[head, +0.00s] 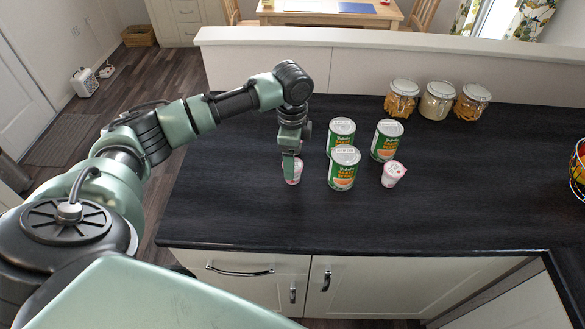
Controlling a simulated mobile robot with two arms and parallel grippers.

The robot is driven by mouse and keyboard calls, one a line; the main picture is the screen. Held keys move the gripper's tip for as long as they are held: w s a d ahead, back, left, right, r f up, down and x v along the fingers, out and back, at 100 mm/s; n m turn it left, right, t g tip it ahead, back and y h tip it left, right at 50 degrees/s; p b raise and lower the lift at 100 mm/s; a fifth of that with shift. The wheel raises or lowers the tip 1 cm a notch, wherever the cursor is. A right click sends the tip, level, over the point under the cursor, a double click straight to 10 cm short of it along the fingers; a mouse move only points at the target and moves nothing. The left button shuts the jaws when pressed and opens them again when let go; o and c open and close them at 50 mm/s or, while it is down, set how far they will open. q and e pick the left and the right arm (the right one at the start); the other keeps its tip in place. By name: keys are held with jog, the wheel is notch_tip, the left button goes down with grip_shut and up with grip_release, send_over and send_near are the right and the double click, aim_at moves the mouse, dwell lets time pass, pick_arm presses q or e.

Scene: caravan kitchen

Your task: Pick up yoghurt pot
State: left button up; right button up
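A small white and pink yoghurt pot (297,173) stands on the dark worktop at the left of the cans. My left gripper (291,168) points down at this pot, with a finger in front of it that hides part of it. I cannot tell whether the fingers are apart or pressed on the pot. A second yoghurt pot (393,174) stands tilted-looking at the right of the cans, with nothing touching it that I can see. My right gripper is not in view.
Three green and white cans stand close by: a front one (343,169), a back one (341,136) and a right one (387,140). Three glass jars (437,100) stand at the back. A wire fruit basket (578,172) is at the right edge. The front worktop (370,225) is clear.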

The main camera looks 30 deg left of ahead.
pick_arm(q)
jog(key=f, duration=0.3)
jog(key=shift+w+p, duration=0.2)
jog(key=shift+p, duration=0.1)
jog(key=shift+f, duration=0.45)
jog(key=c, duration=1.5)
jog(key=shift+o, duration=0.2)
jog(key=shift+r, duration=0.1)
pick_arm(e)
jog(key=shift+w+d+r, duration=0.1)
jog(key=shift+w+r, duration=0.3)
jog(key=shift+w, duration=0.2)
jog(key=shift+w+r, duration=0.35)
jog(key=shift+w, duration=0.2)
